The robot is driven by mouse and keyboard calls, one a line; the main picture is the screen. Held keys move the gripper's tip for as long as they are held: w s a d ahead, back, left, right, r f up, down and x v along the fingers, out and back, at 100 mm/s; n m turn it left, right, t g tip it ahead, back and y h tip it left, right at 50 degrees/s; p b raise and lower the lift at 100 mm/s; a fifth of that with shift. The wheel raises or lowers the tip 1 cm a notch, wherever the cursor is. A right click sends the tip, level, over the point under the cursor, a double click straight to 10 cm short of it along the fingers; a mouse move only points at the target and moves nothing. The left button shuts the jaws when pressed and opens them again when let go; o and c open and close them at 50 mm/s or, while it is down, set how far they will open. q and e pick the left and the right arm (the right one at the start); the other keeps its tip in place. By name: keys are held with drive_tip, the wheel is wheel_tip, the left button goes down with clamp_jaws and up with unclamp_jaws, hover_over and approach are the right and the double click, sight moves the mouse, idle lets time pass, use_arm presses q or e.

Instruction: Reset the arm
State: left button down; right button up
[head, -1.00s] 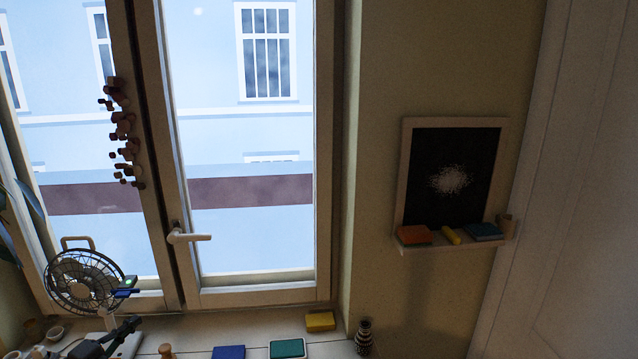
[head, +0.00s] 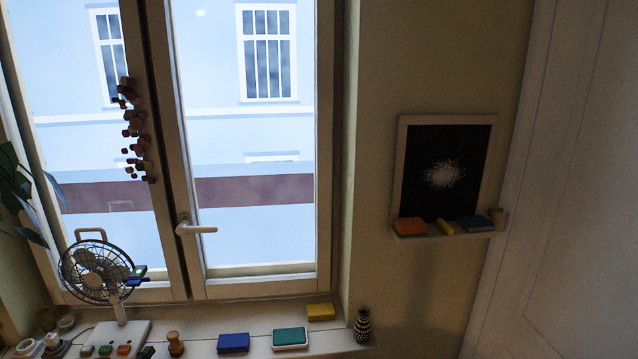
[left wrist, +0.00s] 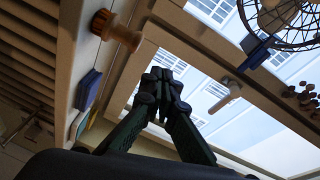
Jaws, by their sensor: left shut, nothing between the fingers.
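My left gripper (left wrist: 163,76) shows in the left wrist view with its dark fingers together and nothing between them. It is in free air, with the window behind it. In the head view the arm is mostly out of frame; I cannot clearly pick it out at the bottom left edge. My right gripper is not in view.
Along the sill stand a fan (head: 93,272) on a white base, a wooden peg (head: 176,344), a blue block (head: 233,343), a green block (head: 290,338), a yellow block (head: 321,312) and a patterned vase (head: 362,325). A chalkboard (head: 445,170) hangs on the right wall.

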use_arm(q)
drive_tip(key=s+d+f+n+g+y, duration=0.2)
drive_tip(key=s+d+f+n+g, duration=0.3)
drive_tip(key=s+f, duration=0.55)
drive_tip(key=s+d+f+n+g+y, duration=0.2)
drive_tip(key=s+d+f+n+y, duration=0.3)
drive_tip(key=s+f, duration=0.55)
drive_tip(key=s+d+f+n+g+h, duration=0.1)
drive_tip(key=s+d+n+g+h, duration=0.2)
drive_tip(key=s, duration=1)
drive_tip(key=s+d+f+n+g+h, duration=0.1)
drive_tip(key=s+d+n+g, duration=0.4)
drive_tip(key=s, duration=0.7)
drive_tip(key=s+d+f+m+h, duration=0.1)
drive_tip(key=s+f, duration=0.1)
drive_tip(key=f, duration=1.3)
drive_tip(key=s+d+f+m, duration=0.1)
drive_tip(key=f+m, duration=0.1)
drive_tip(key=f, duration=1.2)
drive_tip(key=s+f+g, duration=0.1)
drive_tip(key=s+f, duration=1.6)
drive_tip(key=s, duration=0.2)
drive_tip(key=shift+s+m+g, duration=0.3)
drive_tip(key=shift+s+g, duration=0.1)
